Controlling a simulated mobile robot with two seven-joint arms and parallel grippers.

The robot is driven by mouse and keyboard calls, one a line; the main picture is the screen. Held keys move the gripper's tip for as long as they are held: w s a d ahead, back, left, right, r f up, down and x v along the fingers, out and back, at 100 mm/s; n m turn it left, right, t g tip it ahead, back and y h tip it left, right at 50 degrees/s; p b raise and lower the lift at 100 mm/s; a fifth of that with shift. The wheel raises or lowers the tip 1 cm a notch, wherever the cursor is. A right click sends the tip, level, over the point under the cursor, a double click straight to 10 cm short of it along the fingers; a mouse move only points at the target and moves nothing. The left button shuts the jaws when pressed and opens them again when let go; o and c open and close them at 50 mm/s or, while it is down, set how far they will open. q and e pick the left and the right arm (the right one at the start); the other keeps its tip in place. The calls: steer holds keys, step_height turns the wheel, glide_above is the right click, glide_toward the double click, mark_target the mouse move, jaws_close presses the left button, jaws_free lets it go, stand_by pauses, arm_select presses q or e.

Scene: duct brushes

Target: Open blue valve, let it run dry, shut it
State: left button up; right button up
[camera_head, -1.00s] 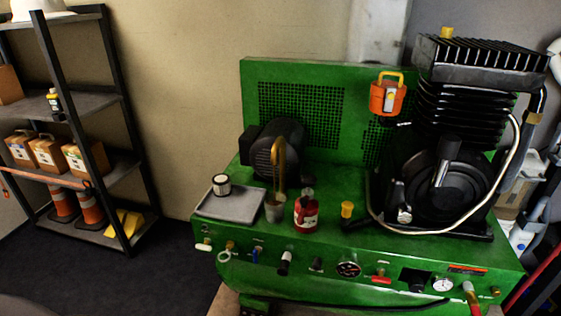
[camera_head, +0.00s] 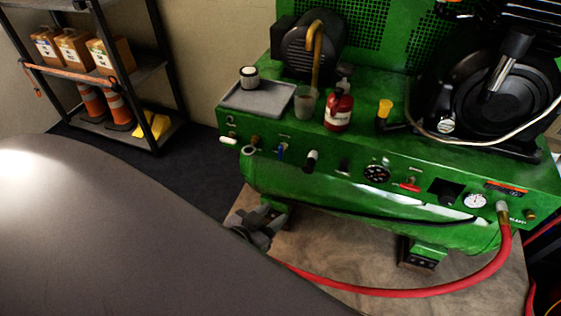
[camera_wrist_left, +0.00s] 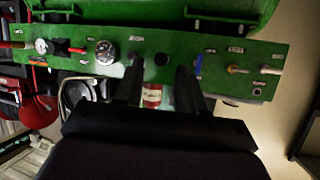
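The blue valve (camera_head: 281,151) is a small blue lever on the front panel of the green compressor (camera_head: 350,230), left of a black-and-white knob. It also shows in the left wrist view (camera_wrist_left: 198,66), just right of the right-hand finger. My left gripper (camera_head: 264,226) is below the panel in the head view, apart from the valve and partly hidden by my arm. In the left wrist view my left gripper (camera_wrist_left: 160,75) has its two black fingers spread, with nothing held between them. My right gripper is out of view.
Beside the blue valve are a white-handled fitting (camera_head: 229,141) and a black-and-white knob (camera_head: 312,158). A red lever (camera_head: 409,187) and gauge (camera_head: 475,201) sit further right. A tray (camera_head: 258,97) and red bottle (camera_head: 338,112) stand on top. A red hose (camera_head: 420,291) hangs below.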

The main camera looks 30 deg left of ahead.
mark_target(280, 153)
arm_select(q)
steer(key=shift+w+a+f+n+t+y+b, duration=0.2)
steer(key=shift+w+a+n+t+y+b, duration=0.45)
steer(key=shift+w+a+b, duration=1.5)
steer(key=shift+w+a+f+n+t+y+b, duration=0.2)
steer(key=shift+w+a+n+t+y+b, duration=0.55)
steer(key=shift+w+b, duration=2.45)
steer(key=shift+w+a+f+n+t+y+b, duration=0.25)
steer(key=shift+w+a+t+y+b, duration=0.6)
steer(key=shift+w+a+b, duration=1.9)
steer(key=shift+w+d+p, duration=0.75)
steer(key=shift+w+p, duration=0.15)
steer(key=shift+p, duration=0.25)
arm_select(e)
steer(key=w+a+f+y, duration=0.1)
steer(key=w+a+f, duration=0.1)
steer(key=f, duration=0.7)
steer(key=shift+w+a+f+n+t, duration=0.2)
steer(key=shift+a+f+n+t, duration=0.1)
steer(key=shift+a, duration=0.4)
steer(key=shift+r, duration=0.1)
arm_select(q)
jaws_close()
